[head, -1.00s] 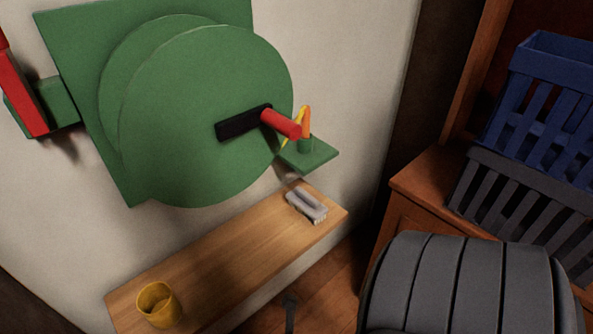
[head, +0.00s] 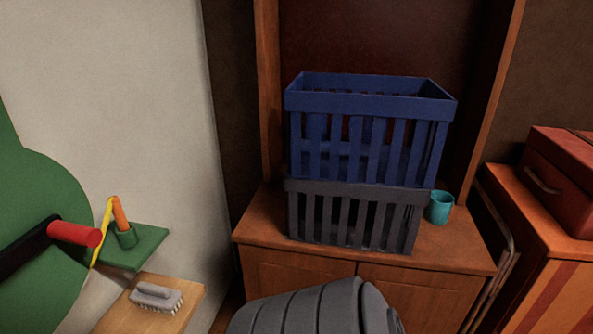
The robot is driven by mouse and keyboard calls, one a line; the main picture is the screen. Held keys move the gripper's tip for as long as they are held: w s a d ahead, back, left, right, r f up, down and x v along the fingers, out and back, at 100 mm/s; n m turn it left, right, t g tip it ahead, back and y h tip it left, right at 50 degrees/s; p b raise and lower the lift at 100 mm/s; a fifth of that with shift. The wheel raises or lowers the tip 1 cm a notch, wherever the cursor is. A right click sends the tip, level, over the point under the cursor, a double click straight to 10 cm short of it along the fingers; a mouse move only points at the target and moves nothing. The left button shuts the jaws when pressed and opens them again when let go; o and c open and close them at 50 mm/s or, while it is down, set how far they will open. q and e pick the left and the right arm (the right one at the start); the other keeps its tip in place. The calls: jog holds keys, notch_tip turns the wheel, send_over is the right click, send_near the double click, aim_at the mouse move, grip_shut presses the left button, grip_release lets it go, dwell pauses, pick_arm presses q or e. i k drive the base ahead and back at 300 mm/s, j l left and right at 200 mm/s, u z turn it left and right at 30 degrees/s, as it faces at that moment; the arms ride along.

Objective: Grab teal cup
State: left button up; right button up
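The teal cup (head: 440,208) stands upright on the top of a wooden cabinet (head: 462,250), just right of the stacked crates. Its near side is in plain view. Neither of my grippers shows in the head view, so their distance from the cup and their state cannot be seen.
A blue crate (head: 368,103) sits on a dark grey crate (head: 352,220) left of the cup. A red box (head: 565,185) stands on a surface to the right. At left are a green wheel with a red handle (head: 75,233) and a brush (head: 155,297) on a wooden shelf (head: 185,312).

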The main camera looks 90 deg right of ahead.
aim_at(439, 210)
jog(key=z, duration=3.75)
jog(key=i+l+u, duration=0.1)
jog(key=i+u, duration=0.25)
jog(key=i, duration=0.55)
jog(key=i+j+z, duration=0.1)
jog(key=i+l+u, duration=0.2)
jog(key=k+j, duration=0.1)
